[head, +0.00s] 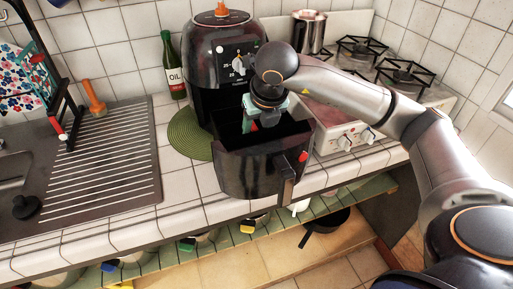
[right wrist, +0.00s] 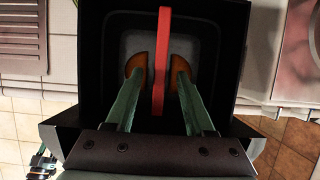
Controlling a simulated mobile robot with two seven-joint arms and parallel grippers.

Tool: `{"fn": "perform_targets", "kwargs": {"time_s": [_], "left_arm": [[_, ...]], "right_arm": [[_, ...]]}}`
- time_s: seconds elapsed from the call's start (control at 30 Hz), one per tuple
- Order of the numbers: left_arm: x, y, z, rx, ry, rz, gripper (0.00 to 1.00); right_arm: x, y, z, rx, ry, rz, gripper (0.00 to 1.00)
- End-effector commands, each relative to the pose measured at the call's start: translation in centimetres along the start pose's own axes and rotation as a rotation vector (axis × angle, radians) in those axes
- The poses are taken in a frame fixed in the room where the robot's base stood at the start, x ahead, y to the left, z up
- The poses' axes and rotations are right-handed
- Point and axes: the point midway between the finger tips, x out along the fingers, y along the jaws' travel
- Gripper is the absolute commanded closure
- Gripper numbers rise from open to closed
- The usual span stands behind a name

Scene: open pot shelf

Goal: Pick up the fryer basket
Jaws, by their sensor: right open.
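The black fryer basket (head: 258,165) sticks out from the front of the black air fryer (head: 215,65), with its handle (head: 287,182) facing out over the counter edge. Its dark wall also shows in the right wrist view (right wrist: 103,60). My right gripper (head: 252,124) reaches down into the basket's open top from above. In the right wrist view, my right gripper (right wrist: 158,68) has its two green, orange-tipped fingers apart, one on each side of an upright red strip (right wrist: 162,30). Gaps show between the strip and both fingers. My left gripper is not in view.
A green round mat (head: 188,136) lies beside the fryer, with an oil bottle (head: 171,68) behind it. A gas stove (head: 345,133) with a metal pot (head: 309,32) stands right. A sink drainer (head: 110,160) is left. A pan (head: 325,226) sits on the shelf below.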

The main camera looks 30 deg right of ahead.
Motion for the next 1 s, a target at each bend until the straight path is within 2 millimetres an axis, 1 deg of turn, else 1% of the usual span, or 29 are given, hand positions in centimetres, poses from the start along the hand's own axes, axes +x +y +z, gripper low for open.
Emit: {"fn": "perform_targets", "kwargs": {"time_s": [0.03, 0.1, 0.2, 0.57, 1.0], "left_arm": [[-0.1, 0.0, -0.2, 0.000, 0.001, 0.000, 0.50], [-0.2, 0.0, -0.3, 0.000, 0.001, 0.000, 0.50], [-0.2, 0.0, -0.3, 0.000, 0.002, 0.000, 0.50], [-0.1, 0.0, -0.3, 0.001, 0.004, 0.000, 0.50], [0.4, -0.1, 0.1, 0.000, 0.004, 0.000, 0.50]], "right_arm": [[0.7, 0.0, 0.0, 0.001, 0.005, -0.001, 0.46], [1.5, 0.0, 0.0, 0.001, 0.003, -0.001, 0.46], [2.1, 0.0, 0.0, 0.000, 0.002, 0.000, 0.46], [2.2, 0.0, 0.0, 0.000, 0.000, 0.001, 0.46], [2.5, 0.1, -0.2, -0.001, 0.000, 0.001, 0.46]]}}
